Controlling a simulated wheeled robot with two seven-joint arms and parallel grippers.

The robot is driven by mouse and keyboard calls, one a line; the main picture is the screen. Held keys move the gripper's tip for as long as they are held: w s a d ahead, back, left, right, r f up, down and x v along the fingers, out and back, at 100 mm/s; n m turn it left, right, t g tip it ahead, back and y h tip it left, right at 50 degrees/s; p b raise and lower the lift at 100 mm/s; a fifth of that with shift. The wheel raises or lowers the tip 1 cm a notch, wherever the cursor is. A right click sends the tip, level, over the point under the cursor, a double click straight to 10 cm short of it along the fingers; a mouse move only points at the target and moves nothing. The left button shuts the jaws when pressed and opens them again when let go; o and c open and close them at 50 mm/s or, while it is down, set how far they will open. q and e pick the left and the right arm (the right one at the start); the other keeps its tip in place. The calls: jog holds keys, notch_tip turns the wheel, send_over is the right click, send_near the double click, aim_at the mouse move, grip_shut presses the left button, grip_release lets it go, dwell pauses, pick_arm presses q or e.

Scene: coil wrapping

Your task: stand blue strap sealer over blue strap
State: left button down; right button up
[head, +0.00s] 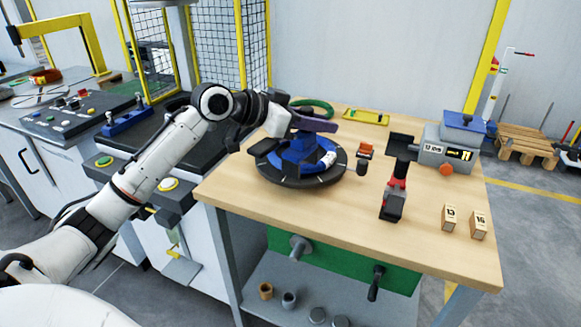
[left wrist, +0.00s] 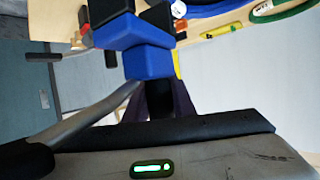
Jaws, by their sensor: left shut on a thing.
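The blue strap sealer (head: 297,147) has a blocky blue body and is held by my left gripper (head: 293,125) above the round black turntable (head: 290,182). In the left wrist view the sealer (left wrist: 146,62) sticks out ahead of the gripper, with dark parts at its far end. A blue ring with a white patch, which looks like the coil with the blue strap (head: 322,163), lies on the turntable, partly hidden behind the sealer. I cannot tell whether the sealer touches it. My right gripper is not in view.
A red and black tool (head: 395,192) stands right of the turntable, near numbered wooden blocks (head: 479,225). A green ring (head: 312,107), a yellow tray (head: 366,117) and a grey machine (head: 445,146) are at the back. The front tabletop is clear.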

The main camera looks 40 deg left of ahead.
pick_arm(q)
jog(key=w+a+r+n+t+y, duration=0.1)
jog(key=w+a+r+n+y, duration=0.2)
jog(key=a+r, duration=0.4)
notch_tip(320, 180, down, 10)
jog(key=w, duration=0.1)
jog(key=shift+r+m, duration=0.25)
jog(key=shift+m, duration=0.05)
jog(key=shift+w, duration=0.1)
jog(key=shift+f, duration=0.4)
jog(key=shift+f, duration=0.2)
jog(key=c, duration=1.5)
grip_release()
jog(key=shift+f, duration=0.1)
